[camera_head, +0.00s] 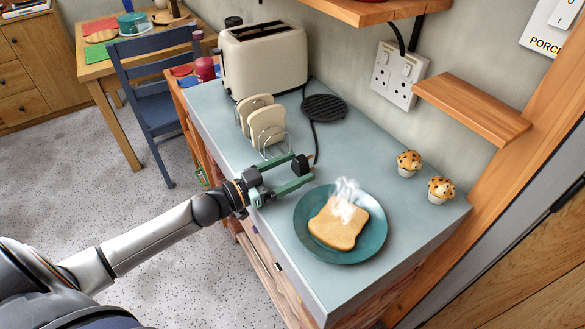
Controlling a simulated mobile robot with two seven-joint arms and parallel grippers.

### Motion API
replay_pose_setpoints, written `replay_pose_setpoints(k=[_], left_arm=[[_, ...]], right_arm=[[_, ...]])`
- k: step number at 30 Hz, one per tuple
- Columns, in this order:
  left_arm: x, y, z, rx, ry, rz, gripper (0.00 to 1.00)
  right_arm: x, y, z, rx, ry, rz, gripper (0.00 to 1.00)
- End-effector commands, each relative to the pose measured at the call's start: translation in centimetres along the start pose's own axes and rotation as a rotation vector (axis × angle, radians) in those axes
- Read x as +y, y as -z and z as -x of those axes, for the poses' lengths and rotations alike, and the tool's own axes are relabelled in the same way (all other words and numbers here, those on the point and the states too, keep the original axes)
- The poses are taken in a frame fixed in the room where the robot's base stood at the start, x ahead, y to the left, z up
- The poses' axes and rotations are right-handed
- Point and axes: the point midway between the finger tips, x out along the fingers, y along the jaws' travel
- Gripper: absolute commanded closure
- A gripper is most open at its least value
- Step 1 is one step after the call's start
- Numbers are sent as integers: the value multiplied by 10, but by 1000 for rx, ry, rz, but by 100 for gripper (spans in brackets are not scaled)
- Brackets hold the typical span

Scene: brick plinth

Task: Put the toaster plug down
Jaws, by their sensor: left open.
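The cream toaster (264,58) stands at the back left of the grey-blue counter. Its black cord (314,140) runs forward past a round black trivet and ends near my left gripper's fingertips. My left gripper (306,170) is open, low over the counter between the toast rack and the plate. A small black block (300,164) shows at the upper fingertip, by the cord's end. It may be the toaster plug, but I cannot tell it clearly from the finger, nor whether it touches the counter. My right gripper is not in view.
A toast rack (264,125) stands just behind my left gripper. A teal plate (372,246) with steaming toast (338,224) is close on the right. Two muffins (409,163) stand farther right. The wall socket (397,76) and a wooden shelf (470,108) are at the back.

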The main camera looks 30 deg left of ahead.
Motion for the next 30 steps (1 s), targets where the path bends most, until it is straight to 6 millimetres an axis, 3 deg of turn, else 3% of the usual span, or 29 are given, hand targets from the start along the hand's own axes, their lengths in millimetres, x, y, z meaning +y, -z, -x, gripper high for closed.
replay_pose_setpoints(k=[5, 10, 12, 30], left_arm=[[0, 1, 0, 0, 0, -1, 16], [0, 17, 1, 0, -1, -2, 16], [0, 10, 11, -4, 1, 2, 16], [0, 11, 98, -3, 0, 1, 16]], right_arm=[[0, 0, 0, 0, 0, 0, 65], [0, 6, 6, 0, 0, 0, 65], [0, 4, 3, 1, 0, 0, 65], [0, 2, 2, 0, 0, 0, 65]])
